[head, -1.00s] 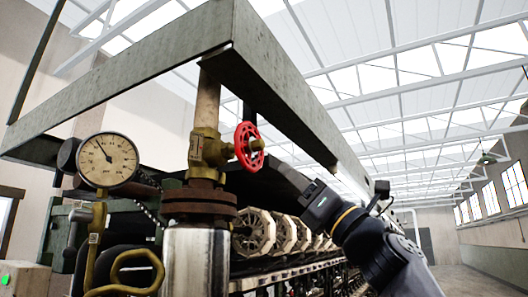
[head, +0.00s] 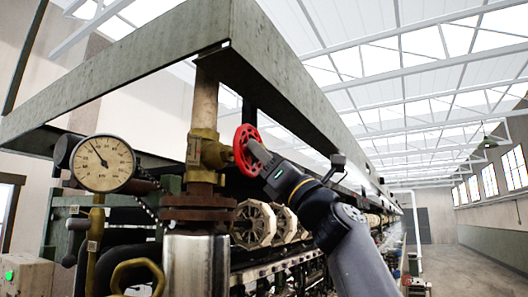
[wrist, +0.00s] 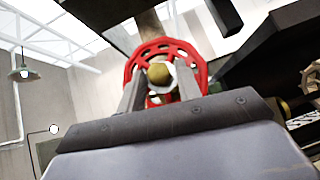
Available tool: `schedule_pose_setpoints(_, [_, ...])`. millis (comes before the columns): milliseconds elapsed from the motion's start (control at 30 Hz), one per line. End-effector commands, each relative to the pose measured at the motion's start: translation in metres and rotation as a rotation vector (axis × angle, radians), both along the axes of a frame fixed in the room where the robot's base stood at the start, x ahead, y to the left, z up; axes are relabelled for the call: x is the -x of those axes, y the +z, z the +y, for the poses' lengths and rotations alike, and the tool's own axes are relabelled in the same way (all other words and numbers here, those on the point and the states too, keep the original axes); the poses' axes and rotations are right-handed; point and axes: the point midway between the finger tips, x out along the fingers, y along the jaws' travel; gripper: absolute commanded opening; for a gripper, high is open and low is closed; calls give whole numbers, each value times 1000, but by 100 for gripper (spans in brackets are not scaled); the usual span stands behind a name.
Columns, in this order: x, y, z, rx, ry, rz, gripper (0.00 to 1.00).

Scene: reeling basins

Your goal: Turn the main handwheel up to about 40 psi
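The red handwheel (head: 243,139) sits on the right side of a brass valve (head: 203,150) on a vertical pipe. My gripper (head: 256,150) reaches it from the right, its fingers at the wheel's face. In the wrist view my gripper (wrist: 160,82) has its two fingers apart, one on each side of the wheel's brass hub nut, with the red rim (wrist: 160,43) beyond them. I cannot tell whether the fingers touch the wheel. The round pressure gauge (head: 103,163) stands left of the valve. Its needle points to the upper left; its numbers are too small to read.
A grey-green beam (head: 120,95) runs above the valve and back to the right. Pale slatted reels (head: 254,224) line the machine below my arm. A brass bent pipe (head: 138,272) is at the lower left. The floor at the right is clear.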

Motion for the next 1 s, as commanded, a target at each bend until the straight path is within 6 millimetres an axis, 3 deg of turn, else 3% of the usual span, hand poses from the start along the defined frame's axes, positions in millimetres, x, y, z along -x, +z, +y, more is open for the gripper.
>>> schedule_pose_setpoints(67, [0, 0, 0, 0, 0, 0, 33])
schedule_pose_setpoints(433, [0, 0, 0, 0, 1, -1, 4])
schedule_pose_setpoints(733, [0, 0, -1, 23, 1, -37, 4])
schedule_pose_setpoints(1000, [-3, 2, -2, 116, 1, -175, 4])
